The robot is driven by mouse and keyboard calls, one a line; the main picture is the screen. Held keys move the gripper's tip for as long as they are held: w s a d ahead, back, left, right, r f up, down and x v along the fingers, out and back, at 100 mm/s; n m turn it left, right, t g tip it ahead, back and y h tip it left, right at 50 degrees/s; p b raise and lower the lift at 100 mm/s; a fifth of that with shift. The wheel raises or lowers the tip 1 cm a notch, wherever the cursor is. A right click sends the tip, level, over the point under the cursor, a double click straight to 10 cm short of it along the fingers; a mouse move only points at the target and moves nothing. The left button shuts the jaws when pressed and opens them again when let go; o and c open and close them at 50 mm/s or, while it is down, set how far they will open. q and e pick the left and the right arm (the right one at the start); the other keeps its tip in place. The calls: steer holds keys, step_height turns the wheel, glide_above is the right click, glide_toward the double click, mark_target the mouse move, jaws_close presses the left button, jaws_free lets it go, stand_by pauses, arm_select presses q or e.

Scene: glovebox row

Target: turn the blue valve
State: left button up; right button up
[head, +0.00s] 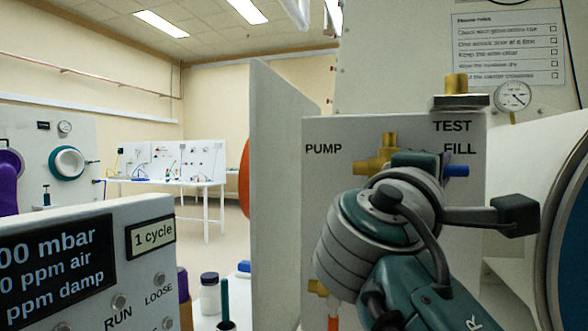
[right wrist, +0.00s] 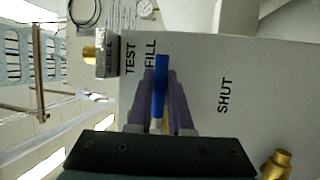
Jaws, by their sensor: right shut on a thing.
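The blue valve handle (head: 456,170) sticks out to the right, just under the word FILL on a pale panel (head: 330,200) in the head view. Its brass body (head: 378,165) shows partly behind my arm. In the right wrist view the handle (right wrist: 161,80) lies between the two purple fingers of my right gripper (right wrist: 160,105), beside FILL. The right gripper is shut on the handle. In the head view my right wrist hides most of the valve and the fingers. My left gripper is not in view.
PUMP, TEST and FILL mark the panel; SHUT shows in the right wrist view. A brass fitting (head: 456,84) stands on top, with a gauge (head: 512,95) behind. A display box (head: 90,265) is at front left. A round blue port (head: 572,240) borders the right.

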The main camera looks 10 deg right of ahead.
jaws_close()
steer(key=shift+d+f, duration=0.1)
stand_by(0.9)
